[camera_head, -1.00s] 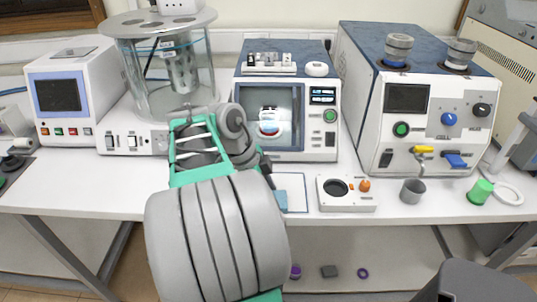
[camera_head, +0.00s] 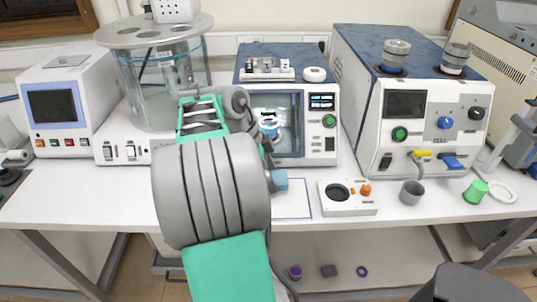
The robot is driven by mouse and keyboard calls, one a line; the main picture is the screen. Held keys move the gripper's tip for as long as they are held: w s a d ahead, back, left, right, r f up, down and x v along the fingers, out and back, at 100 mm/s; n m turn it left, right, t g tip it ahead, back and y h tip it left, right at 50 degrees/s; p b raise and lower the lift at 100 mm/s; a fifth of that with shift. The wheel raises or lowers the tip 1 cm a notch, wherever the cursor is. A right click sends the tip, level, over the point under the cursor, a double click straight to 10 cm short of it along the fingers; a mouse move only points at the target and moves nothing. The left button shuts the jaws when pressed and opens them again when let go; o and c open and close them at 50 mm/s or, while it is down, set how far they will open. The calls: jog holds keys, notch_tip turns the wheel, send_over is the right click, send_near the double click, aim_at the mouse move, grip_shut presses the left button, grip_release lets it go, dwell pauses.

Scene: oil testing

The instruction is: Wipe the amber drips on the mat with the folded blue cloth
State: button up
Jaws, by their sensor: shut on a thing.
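The folded blue cloth (camera_head: 279,180) shows at the right edge of my arm, near the left part of the mat. My gripper (camera_head: 271,168) is mostly hidden behind my arm; it is shut on the cloth and seems to hold it above the table. The mat (camera_head: 297,206) is a pale sheet with a thin blue border, lying on the white table in front of the middle machine. My arm covers its left part. I cannot make out amber drips on the part that shows.
A white block with a dark round well and orange knob (camera_head: 348,197) stands just right of the mat. A grey cup (camera_head: 411,192) and a green cup (camera_head: 475,191) stand farther right. Machines line the back, including a middle one with a window (camera_head: 290,112). The table's front edge is close.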

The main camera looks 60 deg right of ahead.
jog(key=shift+s+r+p, duration=0.15)
jog(key=shift+r+p, duration=2)
jog(key=shift+r, duration=0.55)
